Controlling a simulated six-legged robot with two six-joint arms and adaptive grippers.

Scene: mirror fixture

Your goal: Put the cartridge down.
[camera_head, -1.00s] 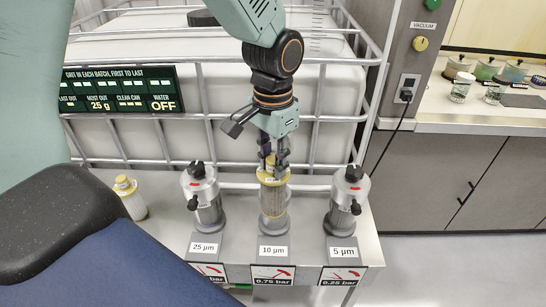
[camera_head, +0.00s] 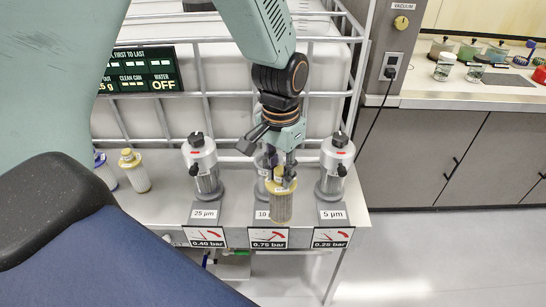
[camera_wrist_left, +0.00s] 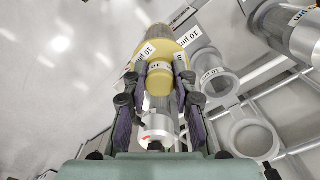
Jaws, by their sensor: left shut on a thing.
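My left gripper (camera_head: 282,172) is shut on a cartridge (camera_head: 281,207) with a yellow top and a mesh-like body. The cartridge hangs nearly upright in front of the middle housing (camera_head: 260,188), clear of it, and covers part of the 10 µm label (camera_head: 262,214). In the left wrist view the cartridge's yellow top (camera_wrist_left: 152,78) sits between the fingers (camera_wrist_left: 157,103) and carries 10 µm tags. The middle housing is lidless and partly hidden behind the cartridge and gripper. My right gripper is not in view.
Lidded housings stand on both sides, marked 25 µm (camera_head: 203,165) and 5 µm (camera_head: 334,168). A white caged tank (camera_head: 220,115) rises behind. Gauge plates line the front edge.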

